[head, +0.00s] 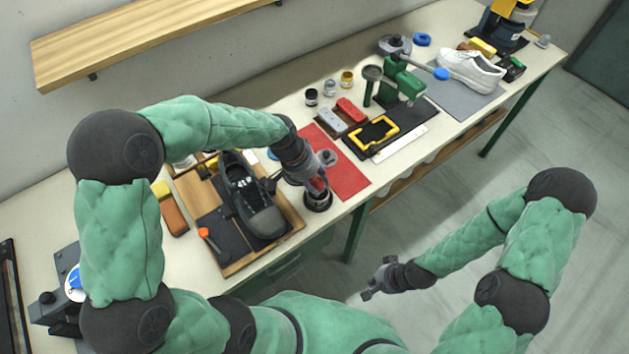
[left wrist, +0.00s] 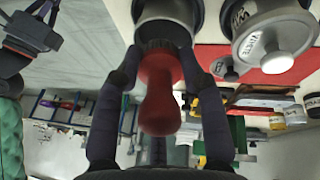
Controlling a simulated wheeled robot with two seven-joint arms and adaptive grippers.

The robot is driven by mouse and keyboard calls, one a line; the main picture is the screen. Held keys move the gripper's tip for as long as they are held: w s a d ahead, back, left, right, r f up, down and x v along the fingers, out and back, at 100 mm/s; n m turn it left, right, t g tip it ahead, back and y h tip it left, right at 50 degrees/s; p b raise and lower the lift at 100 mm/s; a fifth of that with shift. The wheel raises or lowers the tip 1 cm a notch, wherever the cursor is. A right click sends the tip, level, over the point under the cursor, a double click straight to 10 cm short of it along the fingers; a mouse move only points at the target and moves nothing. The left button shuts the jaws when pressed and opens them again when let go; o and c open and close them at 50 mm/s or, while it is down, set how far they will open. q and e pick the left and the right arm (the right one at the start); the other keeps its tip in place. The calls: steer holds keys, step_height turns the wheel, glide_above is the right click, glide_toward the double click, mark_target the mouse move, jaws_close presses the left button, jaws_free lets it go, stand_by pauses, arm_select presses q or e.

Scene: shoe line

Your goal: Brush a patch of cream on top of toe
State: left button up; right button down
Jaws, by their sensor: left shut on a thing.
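A black shoe (head: 250,198) with white marks inside lies on a dark mat on a wooden board, toe toward the table's front edge. My left gripper (head: 318,184) is shut on the red handle of a brush, right of the toe. The left wrist view shows the red brush (left wrist: 160,95) between both fingers. Its dark bristle end is at the mouth of an open round dark tin (head: 318,201); I cannot tell how deep it sits. The tin also shows in the left wrist view (left wrist: 168,12). My right gripper (head: 374,286) is open and empty, away from the table.
A red mat (head: 347,180) lies right of the tin, with a round grey lid (head: 327,157) on it. An orange-tipped tool (head: 205,233) lies left of the shoe. Further right are small jars, a yellow-framed tray (head: 373,133), a green stand (head: 403,82) and a white shoe (head: 470,68).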

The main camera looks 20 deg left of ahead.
mark_target(321, 181)
arm_select(q)
steer(key=shift+r+p, duration=1.7)
steer(key=shift+r, duration=0.95)
steer(key=shift+f, duration=0.1)
